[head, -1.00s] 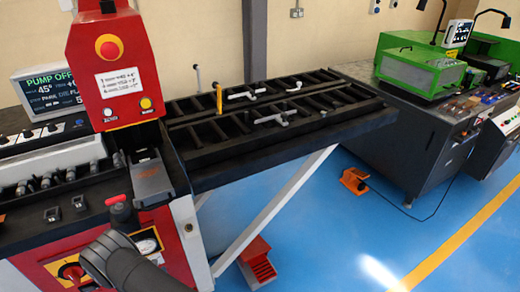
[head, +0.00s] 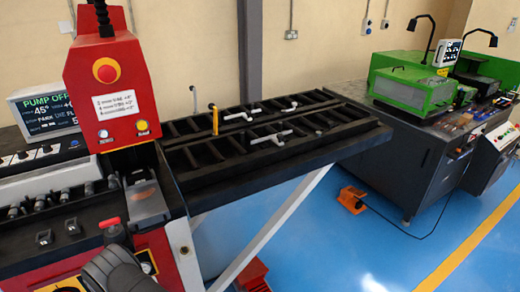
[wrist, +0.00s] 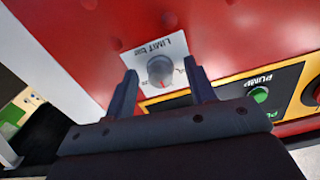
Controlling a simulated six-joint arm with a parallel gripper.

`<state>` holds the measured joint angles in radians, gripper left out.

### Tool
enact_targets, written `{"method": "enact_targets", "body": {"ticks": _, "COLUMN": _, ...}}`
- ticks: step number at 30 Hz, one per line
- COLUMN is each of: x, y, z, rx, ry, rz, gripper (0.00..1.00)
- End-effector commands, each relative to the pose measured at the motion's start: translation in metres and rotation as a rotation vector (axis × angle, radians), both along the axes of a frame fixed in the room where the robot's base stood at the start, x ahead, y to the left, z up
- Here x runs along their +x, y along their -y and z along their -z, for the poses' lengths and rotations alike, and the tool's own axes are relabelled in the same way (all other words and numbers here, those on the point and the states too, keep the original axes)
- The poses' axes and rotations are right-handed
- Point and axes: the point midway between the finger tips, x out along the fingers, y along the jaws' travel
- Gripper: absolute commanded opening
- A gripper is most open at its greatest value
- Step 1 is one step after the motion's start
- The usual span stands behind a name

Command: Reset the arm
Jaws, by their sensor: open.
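My gripper (wrist: 160,92) is open and empty in the wrist view, its two dark fingers spread on either side of a grey limit dial (wrist: 160,70) on a white label. I cannot tell whether the fingers touch the red panel (wrist: 80,40). A green pump button (wrist: 260,95) lies to the right of the fingers. In the head view part of my dark arm shows at the bottom left, in front of the red busbar bender (head: 105,75); the gripper itself is out of that view. The bender's screen (head: 45,112) reads pump off.
A black rack table (head: 270,140) extends right from the bender, with a yellow stop (head: 215,120) and grey handles on it. A green machine (head: 412,88) stands on a dark bench at right.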

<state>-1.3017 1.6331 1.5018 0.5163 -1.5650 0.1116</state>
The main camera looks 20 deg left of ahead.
Motion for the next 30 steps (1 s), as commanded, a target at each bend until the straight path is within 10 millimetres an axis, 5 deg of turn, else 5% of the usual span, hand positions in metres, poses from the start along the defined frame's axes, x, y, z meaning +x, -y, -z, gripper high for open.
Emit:
{"method": "enact_targets", "body": {"ticks": 15, "x": -0.0004, "y": -0.0004, "z": -0.0003, "rx": 0.256, "ry": -0.256, "rz": 0.000, "gripper": 0.50}}
{"method": "enact_targets", "body": {"ticks": 28, "x": -0.0004, "y": -0.0004, "z": -0.0003, "rx": 0.289, "ry": -0.289, "rz": 0.000, "gripper": 0.50}}
{"method": "enact_targets", "body": {"ticks": 30, "x": -0.0005, "y": -0.0003, "z": -0.0003, "rx": 0.289, "ry": -0.288, "rz": 0.000, "gripper": 0.60}}
